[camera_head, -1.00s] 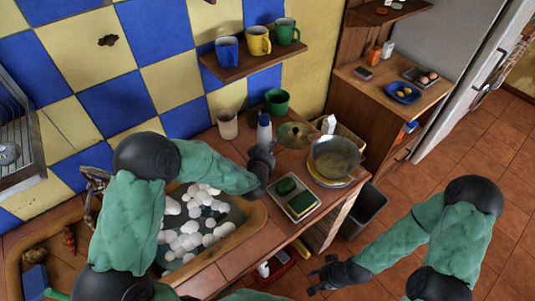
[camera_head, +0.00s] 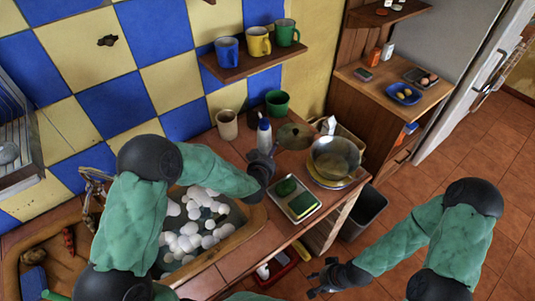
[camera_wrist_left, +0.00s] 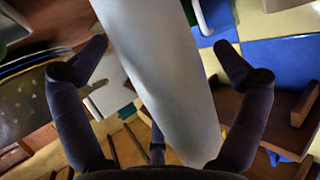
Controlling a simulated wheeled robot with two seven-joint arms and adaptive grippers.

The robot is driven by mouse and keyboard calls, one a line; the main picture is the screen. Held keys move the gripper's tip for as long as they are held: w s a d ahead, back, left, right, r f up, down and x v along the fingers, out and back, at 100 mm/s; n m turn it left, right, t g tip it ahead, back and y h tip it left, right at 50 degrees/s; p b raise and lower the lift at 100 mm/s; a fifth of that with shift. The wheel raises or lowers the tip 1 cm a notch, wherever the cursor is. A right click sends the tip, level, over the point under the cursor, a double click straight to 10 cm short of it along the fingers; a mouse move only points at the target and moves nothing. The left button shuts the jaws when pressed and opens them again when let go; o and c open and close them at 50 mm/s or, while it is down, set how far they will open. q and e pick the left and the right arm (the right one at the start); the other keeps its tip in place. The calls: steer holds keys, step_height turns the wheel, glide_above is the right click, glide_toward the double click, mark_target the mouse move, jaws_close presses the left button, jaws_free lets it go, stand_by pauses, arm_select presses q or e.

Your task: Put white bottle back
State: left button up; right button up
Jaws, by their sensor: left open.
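The white bottle (camera_head: 264,136) with a blue cap stands upright on the tiled counter (camera_head: 228,151), below the mug shelf. In the left wrist view the white bottle (camera_wrist_left: 165,75) is a long pale shape between my spread fingers. My left gripper (camera_head: 269,156) is open around the lower part of the bottle, with a visible gap to the fingertips on both sides. Its fingers partly hide the bottle's base in the head view. My right gripper (camera_head: 314,279) is open and empty, low over the floor in front of the counter.
A beige cup (camera_head: 227,125) and a green cup (camera_head: 277,103) stand close behind the bottle. A steel pot (camera_head: 335,158) and a scale (camera_head: 300,205) are to the right. The sink (camera_head: 253,222) with foam is at front left. The mug shelf (camera_head: 255,64) hangs above.

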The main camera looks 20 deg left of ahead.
arm_select(q)
steer(key=shift+s+r, duration=0.1)
steer(key=shift+r, duration=0.15)
steer(key=p+v, duration=0.2)
steer(key=v, duration=0.9)
steer(key=shift+s, duration=0.35)
steer(key=shift+s, duration=0.1)
